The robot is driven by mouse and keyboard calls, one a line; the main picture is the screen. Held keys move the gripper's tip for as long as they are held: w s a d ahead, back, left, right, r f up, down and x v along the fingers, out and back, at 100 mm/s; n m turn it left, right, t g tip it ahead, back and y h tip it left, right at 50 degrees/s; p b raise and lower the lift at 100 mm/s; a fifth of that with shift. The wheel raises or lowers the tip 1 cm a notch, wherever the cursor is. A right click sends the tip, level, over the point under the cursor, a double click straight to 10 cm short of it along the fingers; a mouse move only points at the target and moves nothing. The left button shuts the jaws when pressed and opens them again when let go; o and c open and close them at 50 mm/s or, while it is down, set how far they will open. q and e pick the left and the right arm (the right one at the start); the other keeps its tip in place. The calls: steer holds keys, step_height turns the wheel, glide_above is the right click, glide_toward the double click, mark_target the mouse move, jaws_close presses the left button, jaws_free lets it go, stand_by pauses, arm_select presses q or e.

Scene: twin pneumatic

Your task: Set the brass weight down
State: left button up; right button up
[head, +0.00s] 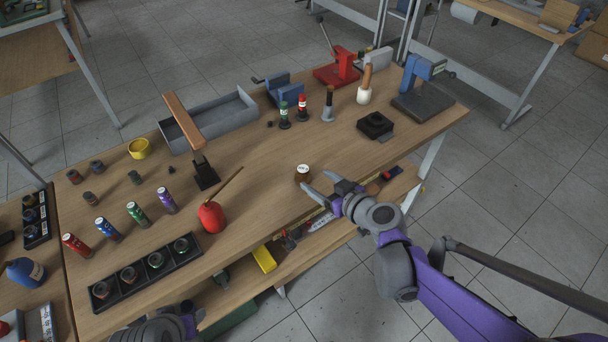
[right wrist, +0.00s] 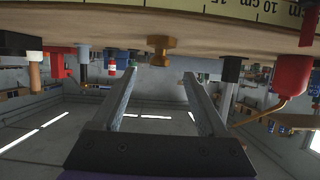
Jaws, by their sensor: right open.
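The brass weight (head: 303,173) stands on the wooden workbench (head: 262,200), close to its front edge. In the right wrist view, where the bench is upside down along the top, the brass weight (right wrist: 162,48) shows as a small golden knob touching the bench top. My right gripper (head: 319,188) is open, and its fingers point towards the weight. In the right wrist view the gap between the fingertips (right wrist: 160,75) is empty, and the weight lies just beyond it. Part of my left arm shows at the bottom edge of the head view; its jaws do not show.
A red oil can (head: 212,217) with a long spout stands left of the weight. A black square block (head: 375,125) and several upright tools are behind it. Several coloured cylinders and a black tray (head: 118,297) are at the left. Bench around the weight is clear.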

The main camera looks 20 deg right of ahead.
mark_target(303, 174)
steer(key=shift+w+a+r, duration=0.1)
steer(key=shift+w, duration=0.15)
steer(key=b+x, duration=0.1)
steer(key=x, duration=0.9)
steer(key=shift+w+a+b, duration=0.15)
steer(key=shift+w+b, duration=0.1)
steer(key=shift+b, duration=0.15)
jaws_close()
